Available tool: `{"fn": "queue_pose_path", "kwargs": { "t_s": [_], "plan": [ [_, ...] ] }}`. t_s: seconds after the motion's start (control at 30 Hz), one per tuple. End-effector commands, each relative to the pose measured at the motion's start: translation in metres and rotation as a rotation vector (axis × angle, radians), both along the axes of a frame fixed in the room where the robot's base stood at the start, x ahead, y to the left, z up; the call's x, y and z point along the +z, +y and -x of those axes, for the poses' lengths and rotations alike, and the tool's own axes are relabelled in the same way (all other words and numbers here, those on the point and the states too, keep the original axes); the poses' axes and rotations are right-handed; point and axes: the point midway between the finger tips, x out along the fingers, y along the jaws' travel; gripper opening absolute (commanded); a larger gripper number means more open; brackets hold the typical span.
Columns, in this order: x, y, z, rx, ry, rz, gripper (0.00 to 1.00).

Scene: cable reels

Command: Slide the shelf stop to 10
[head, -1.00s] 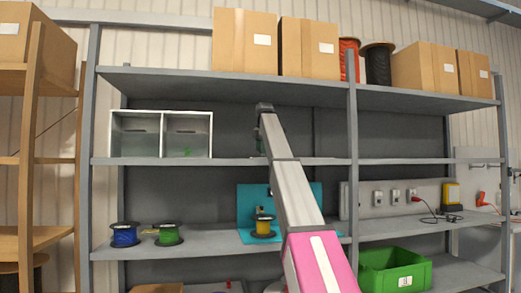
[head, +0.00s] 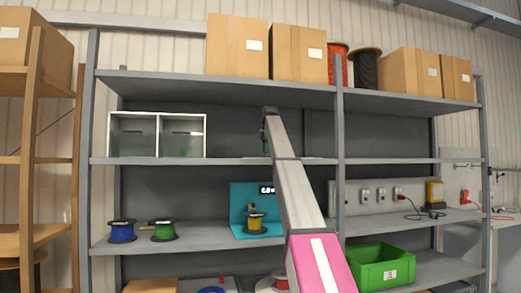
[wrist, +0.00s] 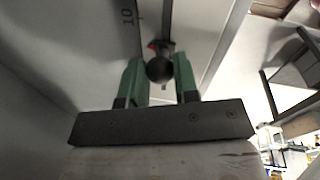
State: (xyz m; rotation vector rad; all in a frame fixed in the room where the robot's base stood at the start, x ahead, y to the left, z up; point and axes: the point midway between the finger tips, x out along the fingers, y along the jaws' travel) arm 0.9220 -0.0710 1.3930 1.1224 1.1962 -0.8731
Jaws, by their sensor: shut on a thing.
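The shelf stop shows in the wrist view as a dark round knob (wrist: 159,69) with a small red mark behind it, on a slotted rail. The printed number 10 (wrist: 127,17) is on the surface just left of the rail, a little above the red mark in the picture. My gripper (wrist: 160,80) has its green fingers on either side of the knob, shut on it. In the head view my gripper (head: 265,139) is mostly hidden behind my arm's end, near the middle shelf; the stop cannot be made out there.
A white two-part bin (head: 157,156) stands on the middle shelf to the left. A shelf post (head: 340,180) is right of my arm. Below are a teal stand (head: 238,198), a blue reel (head: 122,232), a green reel (head: 163,231) and a green crate (head: 380,270).

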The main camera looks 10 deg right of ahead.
Motion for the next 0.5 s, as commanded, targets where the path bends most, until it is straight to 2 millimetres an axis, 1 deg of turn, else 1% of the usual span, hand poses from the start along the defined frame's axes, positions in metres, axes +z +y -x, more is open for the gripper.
{"fn": "queue_pose_path", "kwargs": {
  "t_s": [0.03, 0.1, 0.2, 0.3, 0.5],
  "plan": [
    [0.001, -0.008, -0.002, -0.002, -0.001, -0.001, 0.0],
    [0.001, -0.017, -0.002, -0.001, -0.002, -0.001, 0.0],
    [0.001, -0.026, -0.002, 0.0, -0.002, -0.001, 0.0],
    [0.001, -0.031, -0.002, 0.0, -0.002, -0.001, 0.0],
    [0.001, -0.031, -0.002, 0.001, -0.002, 0.0, 0.0]
  ]
}}
